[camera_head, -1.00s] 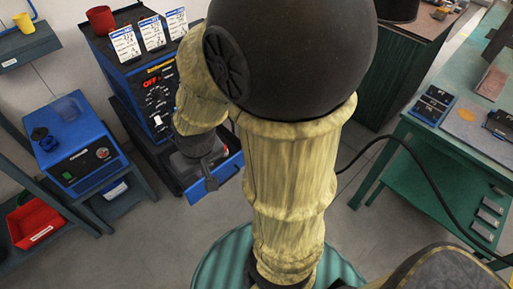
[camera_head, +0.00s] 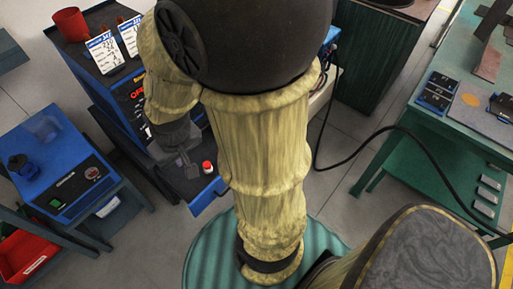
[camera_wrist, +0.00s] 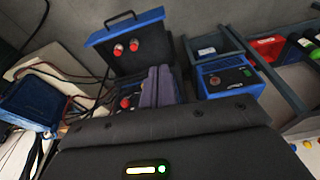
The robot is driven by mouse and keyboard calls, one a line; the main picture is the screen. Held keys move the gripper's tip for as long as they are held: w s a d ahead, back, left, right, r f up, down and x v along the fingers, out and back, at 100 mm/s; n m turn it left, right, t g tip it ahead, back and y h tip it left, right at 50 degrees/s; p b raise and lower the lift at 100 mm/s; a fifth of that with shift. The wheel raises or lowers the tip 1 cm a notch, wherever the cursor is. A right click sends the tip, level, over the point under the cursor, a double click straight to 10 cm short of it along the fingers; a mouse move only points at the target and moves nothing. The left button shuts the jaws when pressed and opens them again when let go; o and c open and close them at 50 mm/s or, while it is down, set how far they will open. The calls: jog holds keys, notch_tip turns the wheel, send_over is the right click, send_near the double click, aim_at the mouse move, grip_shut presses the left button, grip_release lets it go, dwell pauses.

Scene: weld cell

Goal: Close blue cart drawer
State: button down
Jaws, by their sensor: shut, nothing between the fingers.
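The blue cart (camera_head: 110,85) stands at the left behind my arm. Its drawer stands open toward the floor, with a blue front (camera_head: 208,194) and a dark inside. A red-capped item (camera_head: 207,167) is in the drawer. In the wrist view the drawer's blue front (camera_wrist: 124,27) is at the top, with two red-topped items (camera_wrist: 126,49) inside. My gripper (camera_head: 187,165) appears over the drawer's inner part, behind the front; it also shows in the wrist view (camera_wrist: 158,72). Its fingers are together and empty. I cannot tell whether they touch the drawer.
A blue box unit (camera_head: 62,165) stands on a low stand at the left, with a red bin (camera_head: 25,255) below. A green workbench (camera_head: 425,150) is at the right. A black cable (camera_head: 385,135) hangs across to it.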

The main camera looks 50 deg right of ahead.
jog(key=d+f+m+y+b, duration=0.3)
jog(key=d+f+m+b, duration=0.25)
jog(key=f, duration=0.35)
jog(key=d+f+m+t+y+b, duration=0.1)
jog(key=d+f+m+y+b, duration=0.3)
jog(key=f+m+b, duration=0.4)
jog(key=d+f+m+y+b, duration=0.3)
jog(key=d+f+m+b, duration=0.15)
jog(key=f, duration=0.55)
jog(key=s+d+f+m+t+h+b, duration=0.3)
jog(key=d+f+m+t, duration=0.4)
jog(key=d, duration=0.4)
jog(key=s+d+f+m+t+h+b, duration=0.3)
jog(key=d+f+m+t+h+b, duration=0.2)
jog(key=d+m, duration=0.5)
notch_tip(320, 180, down, 3)
jog(key=shift+d+t+b, duration=0.95)
jog(key=shift+t+b, duration=0.25)
jog(key=shift+b, duration=0.05)
jog(key=shift+s+h, duration=0.15)
jog(key=shift+h, duration=0.25)
